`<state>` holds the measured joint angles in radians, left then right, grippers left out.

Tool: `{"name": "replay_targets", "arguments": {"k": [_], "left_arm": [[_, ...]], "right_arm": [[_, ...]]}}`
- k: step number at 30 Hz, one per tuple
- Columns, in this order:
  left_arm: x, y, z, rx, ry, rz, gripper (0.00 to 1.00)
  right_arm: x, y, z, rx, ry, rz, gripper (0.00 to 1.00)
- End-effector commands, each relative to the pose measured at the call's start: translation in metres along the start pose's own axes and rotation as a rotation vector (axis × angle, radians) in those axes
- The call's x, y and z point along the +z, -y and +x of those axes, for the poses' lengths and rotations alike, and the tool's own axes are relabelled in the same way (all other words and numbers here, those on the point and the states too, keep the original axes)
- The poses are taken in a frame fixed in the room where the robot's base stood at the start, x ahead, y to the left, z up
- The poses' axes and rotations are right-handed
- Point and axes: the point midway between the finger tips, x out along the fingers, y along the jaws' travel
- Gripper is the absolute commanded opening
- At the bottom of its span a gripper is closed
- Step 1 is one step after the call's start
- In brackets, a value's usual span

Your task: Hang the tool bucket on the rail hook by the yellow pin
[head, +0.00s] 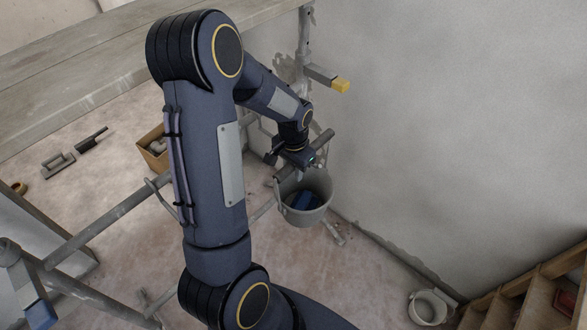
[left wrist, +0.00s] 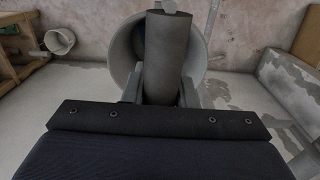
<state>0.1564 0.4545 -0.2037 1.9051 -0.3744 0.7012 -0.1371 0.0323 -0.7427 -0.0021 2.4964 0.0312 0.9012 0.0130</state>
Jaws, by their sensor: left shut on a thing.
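The tool bucket (head: 318,214) is grey, with something blue inside, and hangs roughly upright under my left gripper (head: 300,163). My left gripper is shut on the bucket's thick grey handle bar (head: 324,138), which sticks out on both sides of the jaws. In the left wrist view the bar (left wrist: 168,55) stands between the fingers, with the bucket's pale rim (left wrist: 122,50) behind it. The yellow pin (head: 341,86) tips a grey hook arm (head: 319,75) on an upright post. The bucket is below this hook and apart from it. My right gripper is not in view.
A blue-tipped bracket (head: 40,314) is at the lower left. A scaffold plank (head: 80,65) crosses the upper left, and a grey wall (head: 460,130) fills the right. Another bucket (head: 428,308) stands by wooden steps (head: 535,295). A box (head: 153,152) and trowels lie on the floor.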

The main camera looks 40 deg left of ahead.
Motion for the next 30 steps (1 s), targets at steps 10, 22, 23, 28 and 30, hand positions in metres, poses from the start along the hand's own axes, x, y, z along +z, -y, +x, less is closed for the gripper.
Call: {"name": "replay_targets", "arguments": {"k": [10,22,23,28,30], "left_arm": [[0.000,0.000,0.000,0.000,-0.001,0.000,0.51],[-0.001,0.000,-0.028,-0.001,-0.006,-0.001,0.51],[-0.001,0.000,-0.034,-0.001,-0.007,-0.001,0.51],[-0.001,0.000,-0.062,0.000,-0.005,0.000,0.51],[-0.001,0.000,-0.070,0.000,-0.004,0.000,0.51]], "right_arm": [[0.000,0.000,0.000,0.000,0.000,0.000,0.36],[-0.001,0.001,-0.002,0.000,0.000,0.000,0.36],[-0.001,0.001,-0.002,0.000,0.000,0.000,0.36],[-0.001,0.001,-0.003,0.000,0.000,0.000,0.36],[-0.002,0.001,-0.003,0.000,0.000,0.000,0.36]]}}
